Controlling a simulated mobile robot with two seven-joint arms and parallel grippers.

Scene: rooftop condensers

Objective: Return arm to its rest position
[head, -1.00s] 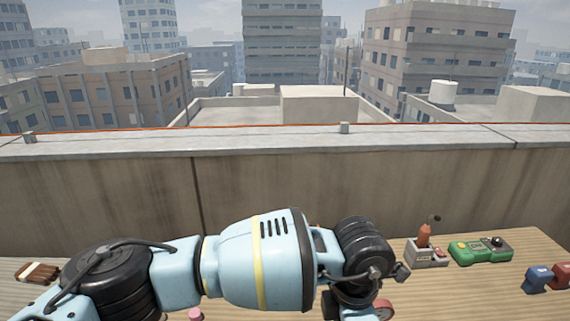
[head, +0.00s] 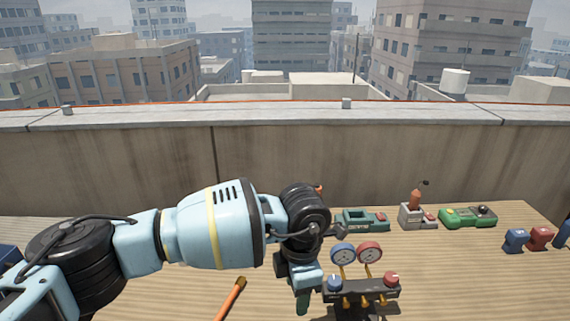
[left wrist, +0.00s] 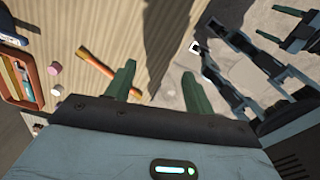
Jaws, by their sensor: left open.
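My left arm crosses the head view from the left and bends down at the wrist. Its fingers are hard to make out there, beside the gauge manifold. In the left wrist view my left gripper (left wrist: 158,72) has its two green fingers apart with nothing between them, above the edge of the wooden worktop (left wrist: 135,25). My right gripper (left wrist: 277,24) shows at the top right of that view, its green fingers apart and empty, over the grey floor.
A gauge manifold (head: 360,290) stands close right of my left wrist. An orange-handled tool (head: 231,298) lies left of it. Green and grey devices (head: 467,217) line the worktop's back, with blue (head: 515,239) and red (head: 540,237) items at right. A brown tray (left wrist: 37,68) holds tools. A concrete parapet (head: 300,160) stands behind.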

